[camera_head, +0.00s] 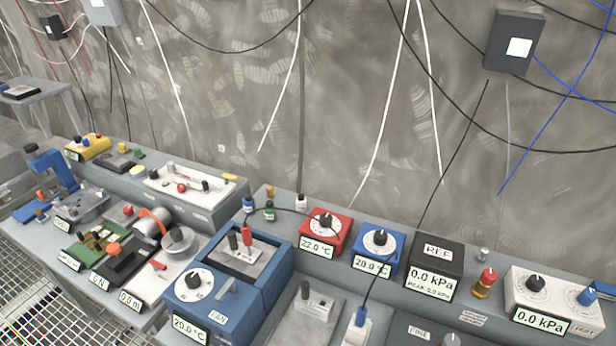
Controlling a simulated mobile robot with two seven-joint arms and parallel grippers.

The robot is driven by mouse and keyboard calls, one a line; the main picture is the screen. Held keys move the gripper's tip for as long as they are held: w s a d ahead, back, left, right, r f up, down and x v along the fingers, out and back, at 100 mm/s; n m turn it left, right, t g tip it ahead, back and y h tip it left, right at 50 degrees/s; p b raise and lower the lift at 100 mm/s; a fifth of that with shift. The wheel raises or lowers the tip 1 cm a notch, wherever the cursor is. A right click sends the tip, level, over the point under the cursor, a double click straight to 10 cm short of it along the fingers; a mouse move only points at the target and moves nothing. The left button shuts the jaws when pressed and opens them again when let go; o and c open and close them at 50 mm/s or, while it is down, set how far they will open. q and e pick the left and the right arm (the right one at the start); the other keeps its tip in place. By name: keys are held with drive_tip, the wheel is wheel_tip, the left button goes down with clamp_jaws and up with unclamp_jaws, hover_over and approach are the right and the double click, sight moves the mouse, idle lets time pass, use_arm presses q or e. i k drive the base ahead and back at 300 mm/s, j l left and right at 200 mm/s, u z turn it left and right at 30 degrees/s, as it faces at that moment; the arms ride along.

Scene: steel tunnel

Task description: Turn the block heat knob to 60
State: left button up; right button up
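Three units with a dial and a temperature readout are in the head view. A red box (336,246) has a black knob (325,221) on a white dial and reads 22.0 °C. A blue box (391,257) to its right has a black knob (380,237) and reads 20.0 °C. A larger blue unit (228,318) at the front has a black knob (193,281) on a white dial, a FAN label and a 20.0 °C readout. No label legible here tells which one is the block heat knob. The dial numbers are too small to read surely. Neither gripper is in view.
A black REF box (437,255) reading 0.0 kPa and a white 0.0 kPa unit (551,297) stand at right. Several other instruments crowd the left bench. A dark cable passes in front of the blue box. Cables hang along the grey wall (350,110).

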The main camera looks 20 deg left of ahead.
sight(192, 280)
drive_tip(key=l+u, duration=0.15)
drive_tip(key=u, duration=0.3)
drive_tip(key=k+l+u, duration=0.1)
drive_tip(key=u, duration=0.35)
drive_tip(key=k+l+u, duration=0.1)
drive_tip(key=u, duration=0.35)
drive_tip(key=k, duration=0.05)
